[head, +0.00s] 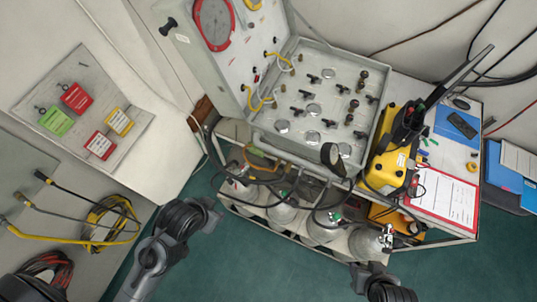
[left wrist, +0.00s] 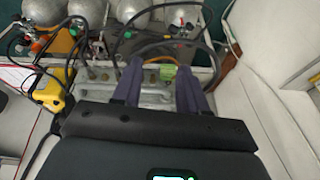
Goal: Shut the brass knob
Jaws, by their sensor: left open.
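The air panel (head: 268,128) is an open grey case with several small dark knobs and T-shaped handles on its face. A brownish round knob (head: 363,74) stands near its back right, with similar ones (head: 353,104) below it. Which is the brass knob, and whether it is shut, I cannot tell at this size. My left gripper (head: 212,214) is in front of and left of the panel, apart from it. In the left wrist view its two fingers (left wrist: 157,78) are apart with nothing held. My right gripper (head: 366,276) is low at the bottom edge, its fingers unclear.
Silver cylinders (head: 283,208) with black hoses stand below the panel. A yellow device (head: 392,160) with a black antenna is at the panel's right, near a red-edged sheet (head: 443,196). The case lid (head: 232,68) stands up at the left. Green floor (head: 265,265) is clear in front.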

